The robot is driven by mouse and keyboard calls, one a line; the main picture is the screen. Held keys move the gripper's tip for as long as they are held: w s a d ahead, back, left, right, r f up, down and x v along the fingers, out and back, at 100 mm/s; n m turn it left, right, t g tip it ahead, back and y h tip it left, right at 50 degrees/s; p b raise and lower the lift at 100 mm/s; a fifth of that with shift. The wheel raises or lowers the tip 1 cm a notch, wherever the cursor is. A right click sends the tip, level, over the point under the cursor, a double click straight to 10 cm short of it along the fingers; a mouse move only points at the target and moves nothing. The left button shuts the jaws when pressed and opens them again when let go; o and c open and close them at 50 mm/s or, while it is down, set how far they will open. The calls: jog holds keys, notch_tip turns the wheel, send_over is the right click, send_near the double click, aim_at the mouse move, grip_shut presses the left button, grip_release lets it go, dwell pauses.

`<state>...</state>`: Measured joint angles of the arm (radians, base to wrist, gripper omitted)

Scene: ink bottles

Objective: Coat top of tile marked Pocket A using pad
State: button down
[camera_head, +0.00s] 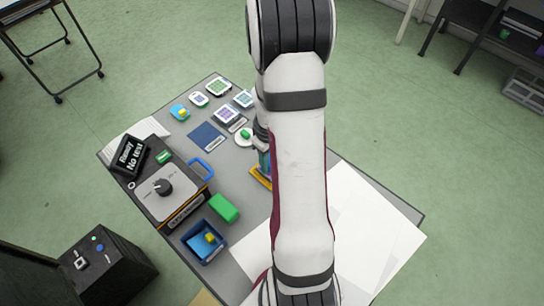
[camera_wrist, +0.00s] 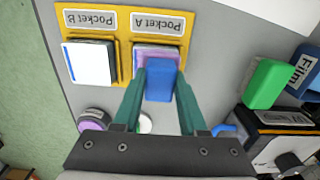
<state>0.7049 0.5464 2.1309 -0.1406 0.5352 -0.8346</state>
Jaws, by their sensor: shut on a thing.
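My gripper (camera_wrist: 161,72) is shut on a blue pad (camera_wrist: 160,85) in the wrist view. The pad is over the near part of the Pocket A tile; I cannot tell if they touch. The Pocket A tile (camera_wrist: 157,51) shows a pink-purple top beyond the pad and sits in a yellow holder (camera_wrist: 122,22) under the label Pocket A (camera_wrist: 158,24). Beside it, the Pocket B tile (camera_wrist: 88,63) has a white top with a blue edge. In the head view, my arm hides most of the yellow holder (camera_head: 260,178) and the gripper.
A device with a knob (camera_head: 163,187) and a display reading Ready, No test (camera_head: 130,155) stands at left. A green block (camera_head: 224,208) and a blue tray (camera_head: 190,244) are in front. Several small items lie at the back; white papers (camera_head: 350,225) cover the right.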

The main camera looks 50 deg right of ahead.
jog(key=shift+r, duration=2.95)
jog(key=shift+r, duration=1.55)
